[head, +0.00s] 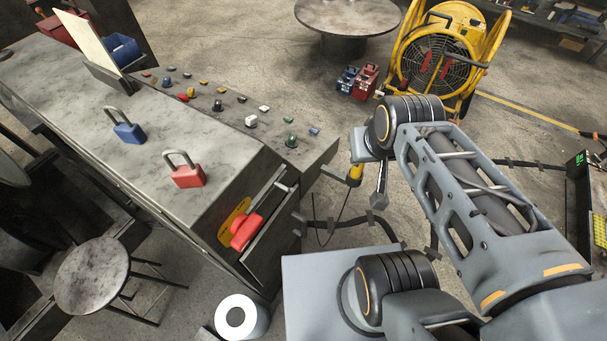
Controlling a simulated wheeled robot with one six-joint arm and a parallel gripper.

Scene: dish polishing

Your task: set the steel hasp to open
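A small grey metal piece (286,187) sticks out at the upper edge of the dark panel on the bench's near right end. It may be the steel hasp, but it is too small to tell its position. Below and left of it, a red rotary handle (246,231) sits on a yellow plate. My gripper (369,180) hangs at the end of my arm, right of the bench end and apart from the metal piece. It is seen from the side, and its finger gap is unclear. I see nothing clearly held in it.
A blue padlock (128,132) and a red padlock (188,175) stand on the grey bench (90,85). Several coloured buttons (219,105) line its far side. A stool (93,275), a white roll (241,317) and a yellow fan (440,60) stand around. Cables cross the floor.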

